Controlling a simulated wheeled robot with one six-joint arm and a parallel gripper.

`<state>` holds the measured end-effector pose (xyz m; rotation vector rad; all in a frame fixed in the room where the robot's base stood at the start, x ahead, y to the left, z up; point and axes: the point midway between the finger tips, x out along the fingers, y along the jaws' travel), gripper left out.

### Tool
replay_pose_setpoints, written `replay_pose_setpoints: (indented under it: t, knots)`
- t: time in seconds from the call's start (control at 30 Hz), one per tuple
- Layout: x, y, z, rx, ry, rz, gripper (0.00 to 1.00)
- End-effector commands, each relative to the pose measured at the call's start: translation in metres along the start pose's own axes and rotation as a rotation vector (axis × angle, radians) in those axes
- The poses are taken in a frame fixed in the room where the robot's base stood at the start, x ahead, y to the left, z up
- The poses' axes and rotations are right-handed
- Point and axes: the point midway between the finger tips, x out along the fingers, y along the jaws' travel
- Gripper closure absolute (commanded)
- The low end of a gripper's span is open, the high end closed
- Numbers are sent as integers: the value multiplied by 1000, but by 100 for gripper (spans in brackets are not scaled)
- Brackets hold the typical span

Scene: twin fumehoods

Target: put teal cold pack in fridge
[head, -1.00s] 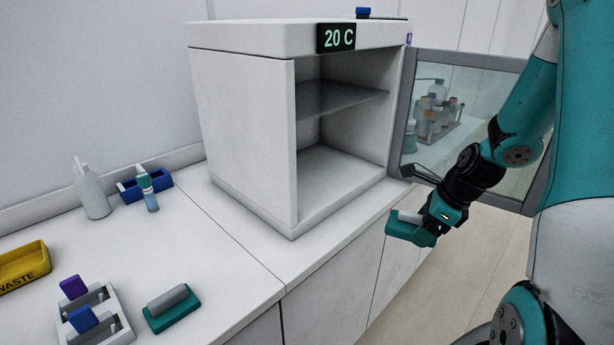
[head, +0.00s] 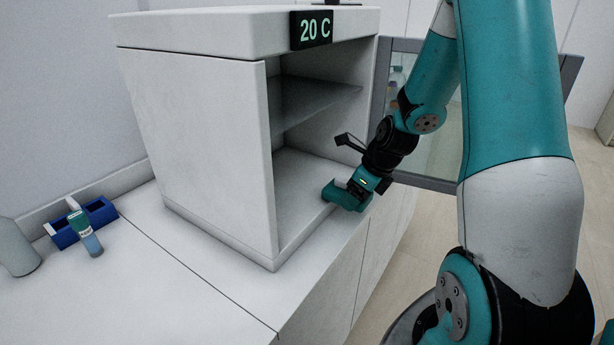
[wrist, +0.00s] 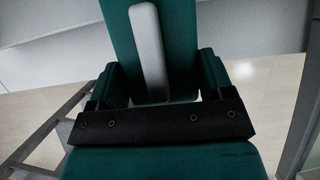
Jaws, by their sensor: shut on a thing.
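The teal cold pack (wrist: 182,50), a flat teal slab with a pale grey bar along it, is in my gripper (wrist: 160,88) in the wrist view. The teal gripper fingers stand on either side of it, shut on it. In the head view my gripper (head: 352,194) is at the right front edge of the open white cabinet (head: 200,130), which has a "20 C" display. The pack (head: 332,191) overlaps the right part of the cabinet floor; whether it is past the front edge is hard to tell. The cabinet has a glass shelf (head: 315,100) above an empty floor.
The glass door (head: 440,165) stands open at the right, behind my arm. A blue rack (head: 98,212), a small teal-labelled bottle (head: 84,232) and a pale bottle (head: 16,248) are on the left counter. The counter in front of the cabinet is clear.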

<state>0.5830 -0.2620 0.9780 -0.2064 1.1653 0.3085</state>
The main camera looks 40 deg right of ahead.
Motion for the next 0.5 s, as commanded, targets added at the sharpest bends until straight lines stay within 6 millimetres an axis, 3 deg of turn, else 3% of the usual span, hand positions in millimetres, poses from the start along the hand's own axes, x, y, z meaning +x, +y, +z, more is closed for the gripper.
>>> replay_pose_setpoints:
  t: [0.03,0.2,0.5]
  knots:
    - [4,1,16,-10,0,4,55]
    - [20,2,54,-7,0,2,55]
    - [33,0,83,-2,-1,1,55]
